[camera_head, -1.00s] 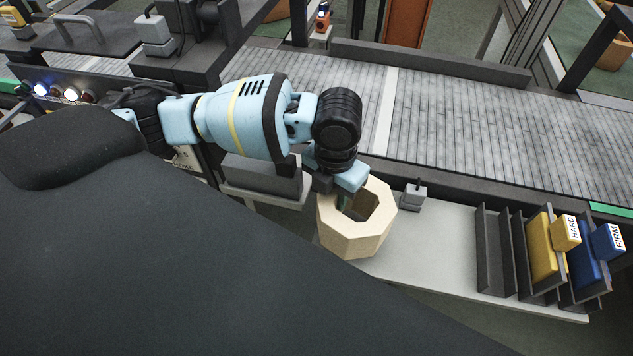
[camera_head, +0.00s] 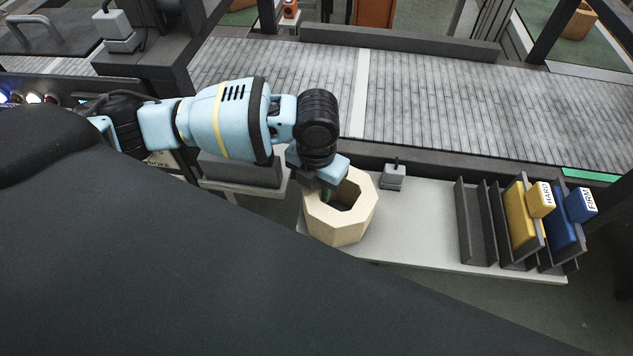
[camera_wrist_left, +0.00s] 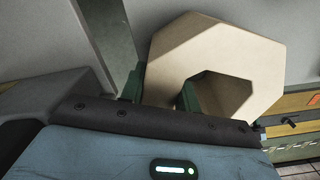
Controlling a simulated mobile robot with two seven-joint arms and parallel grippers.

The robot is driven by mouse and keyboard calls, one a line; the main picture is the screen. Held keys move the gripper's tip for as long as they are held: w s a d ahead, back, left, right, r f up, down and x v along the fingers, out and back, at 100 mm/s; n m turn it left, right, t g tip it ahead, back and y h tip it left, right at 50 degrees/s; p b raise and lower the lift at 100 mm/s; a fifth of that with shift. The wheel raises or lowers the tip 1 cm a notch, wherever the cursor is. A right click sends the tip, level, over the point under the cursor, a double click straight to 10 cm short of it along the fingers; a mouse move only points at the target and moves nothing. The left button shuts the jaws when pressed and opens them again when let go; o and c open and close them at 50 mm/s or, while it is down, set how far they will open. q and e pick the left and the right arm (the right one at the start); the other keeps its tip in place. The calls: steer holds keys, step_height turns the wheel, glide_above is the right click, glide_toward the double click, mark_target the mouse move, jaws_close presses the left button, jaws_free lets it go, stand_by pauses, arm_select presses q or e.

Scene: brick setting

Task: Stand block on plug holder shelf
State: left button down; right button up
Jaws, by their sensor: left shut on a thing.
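The block is a beige, eight-sided ring (camera_head: 345,228) with a hole through its middle. It is at the left end of the pale grey shelf (camera_head: 420,235), with its hole facing up. Whether its underside touches the shelf cannot be seen. My left gripper (camera_head: 328,188) comes down from above and is shut on the block's wall. In the left wrist view the two green fingers (camera_wrist_left: 160,92) are on either side of the wall of the block (camera_wrist_left: 215,50), one inside the hole. My right gripper is not in view.
A small grey plug-like piece (camera_head: 393,175) stands just right of the block. Dark slotted holders (camera_head: 475,222) with yellow (camera_head: 518,215) and blue (camera_head: 562,225) pieces fill the shelf's right end. The shelf's middle is clear. A conveyor (camera_head: 450,100) runs behind.

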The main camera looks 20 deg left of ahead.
arm_select(q)
steer(key=c, duration=1)
jaws_free()
steer(key=shift+c, duration=0.2)
step_height(320, 180, up, 12)
steer(key=shift+p, duration=0.4)
